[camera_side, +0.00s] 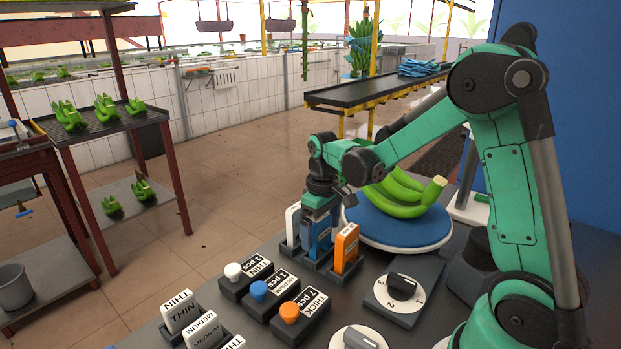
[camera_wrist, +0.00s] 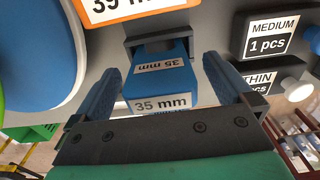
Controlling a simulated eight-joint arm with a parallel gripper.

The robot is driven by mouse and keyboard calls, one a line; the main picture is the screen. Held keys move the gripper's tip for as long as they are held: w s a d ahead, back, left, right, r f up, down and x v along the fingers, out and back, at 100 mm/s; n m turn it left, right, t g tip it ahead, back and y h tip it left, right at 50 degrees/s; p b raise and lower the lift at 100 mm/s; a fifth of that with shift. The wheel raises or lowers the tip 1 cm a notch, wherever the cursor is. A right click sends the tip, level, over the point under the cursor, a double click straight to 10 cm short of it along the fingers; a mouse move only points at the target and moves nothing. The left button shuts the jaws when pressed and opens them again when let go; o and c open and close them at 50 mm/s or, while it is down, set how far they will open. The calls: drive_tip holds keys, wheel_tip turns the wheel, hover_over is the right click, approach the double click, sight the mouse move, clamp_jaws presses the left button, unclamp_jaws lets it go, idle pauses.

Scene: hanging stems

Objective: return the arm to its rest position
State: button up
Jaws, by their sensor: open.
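My green arm reaches from the right over the dark table, and my gripper (camera_side: 320,207) points down at a row of upright gauge blocks. The blue block (camera_side: 321,240) marked "35 mm" (camera_wrist: 161,88) stands in its slot. In the wrist view my two finger pads lie on either side of the blue block, with visible gaps, so the jaws are open. The block's upper part in the side view is partly hidden by my fingers.
An orange block (camera_side: 346,248) and white block (camera_side: 292,222) flank the blue one. Behind them, green bananas (camera_side: 401,192) lie on a blue round plate (camera_side: 385,226). Labelled buttons (camera_side: 258,291), white tags (camera_side: 181,311) and a dial (camera_side: 402,287) stand in front.

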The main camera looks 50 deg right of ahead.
wheel_tip(320, 180, up, 5)
drive_tip(key=shift+r, duration=0.1)
drive_tip(key=shift+a+r, duration=0.15)
drive_tip(key=shift+r, duration=0.15)
drive_tip(key=s+a+r+t, duration=0.2)
drive_tip(key=s+a+t, duration=0.4)
drive_tip(key=a, duration=0.3)
drive_tip(key=shift+s+a+r+t, duration=0.3)
drive_tip(key=shift+a+r+t, duration=0.1)
drive_tip(key=shift+t, duration=0.2)
